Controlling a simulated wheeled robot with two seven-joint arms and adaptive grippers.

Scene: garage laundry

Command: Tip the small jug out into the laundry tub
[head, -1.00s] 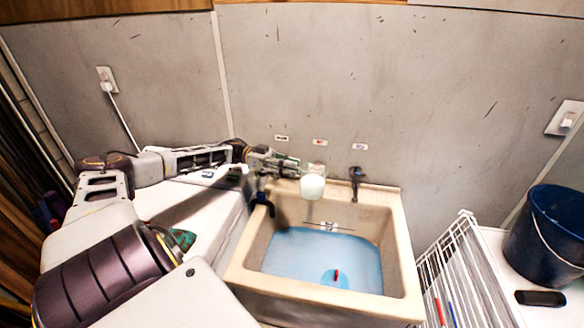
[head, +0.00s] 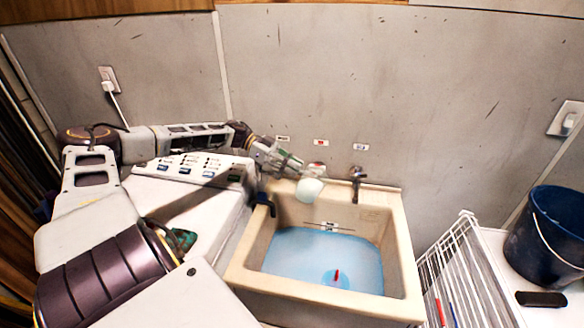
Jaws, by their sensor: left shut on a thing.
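The laundry tub (head: 402,250) is a beige basin with light blue water in it. Something small and red on a blue round patch shows in the water. The small jug (head: 309,190) is whitish and hangs tilted above the tub's back left part. My left gripper (head: 300,173) is shut on the jug, coming in from the left over the tub's back edge. Its fingers partly cover the jug, and I cannot see inside it or tell whether anything runs out. My right gripper is not in view.
A tap (head: 356,180) stands at the tub's back rim, right of the jug. A white washing machine (head: 160,205) is left of the tub. A white wire rack (head: 460,262) and a dark blue bucket (head: 548,240) are to the right. A dark object (head: 541,299) lies before the bucket.

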